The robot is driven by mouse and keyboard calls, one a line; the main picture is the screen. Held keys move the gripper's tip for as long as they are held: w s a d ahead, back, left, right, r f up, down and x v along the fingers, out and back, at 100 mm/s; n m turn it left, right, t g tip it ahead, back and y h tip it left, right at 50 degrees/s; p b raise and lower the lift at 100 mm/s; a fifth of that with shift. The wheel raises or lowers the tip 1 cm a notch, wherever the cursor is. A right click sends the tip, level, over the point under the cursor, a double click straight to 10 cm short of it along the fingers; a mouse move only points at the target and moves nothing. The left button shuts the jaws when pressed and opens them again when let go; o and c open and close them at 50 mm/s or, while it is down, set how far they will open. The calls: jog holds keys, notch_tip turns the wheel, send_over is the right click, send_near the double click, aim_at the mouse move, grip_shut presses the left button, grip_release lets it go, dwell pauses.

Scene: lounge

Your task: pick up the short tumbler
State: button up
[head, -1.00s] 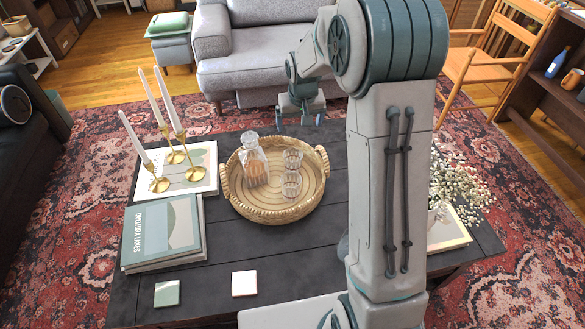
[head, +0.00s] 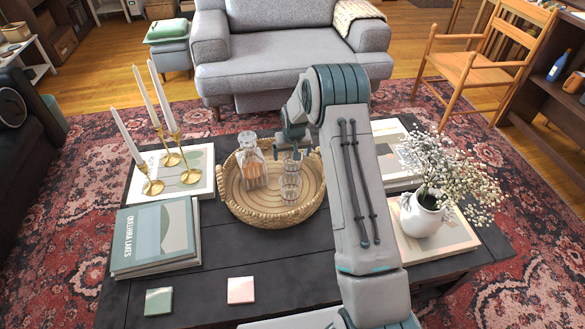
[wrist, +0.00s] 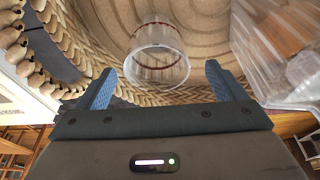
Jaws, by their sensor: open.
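In the head view, clear glass tumblers stand on the round woven tray, a nearer one (head: 290,189) and another (head: 292,167) just behind it, partly overlapped by my gripper. I cannot tell from this view which is shorter. My gripper (head: 291,146) is at the tray's far side, by the farther glass. In the wrist view, my gripper (wrist: 160,85) is open, with a blue-padded finger at each side. One clear tumbler (wrist: 158,68) shows ahead, centred in the gap between the fingers and not gripped. The other tumbler cannot be made out there.
A glass decanter (head: 252,170) stands left of the tumblers; it is close on the right in the wrist view (wrist: 285,55). The tray's raised wicker rim (head: 268,218) surrounds them. Candlesticks (head: 152,187) and books (head: 153,238) are left; a flower vase (head: 424,214) is right.

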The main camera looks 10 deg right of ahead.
jog(key=shift+s+b+x, duration=0.2)
jog(key=shift+b+x, duration=0.25)
jog(key=shift+x, duration=2.65)
jog(key=shift+d, duration=0.15)
jog(key=c, duration=1.2)
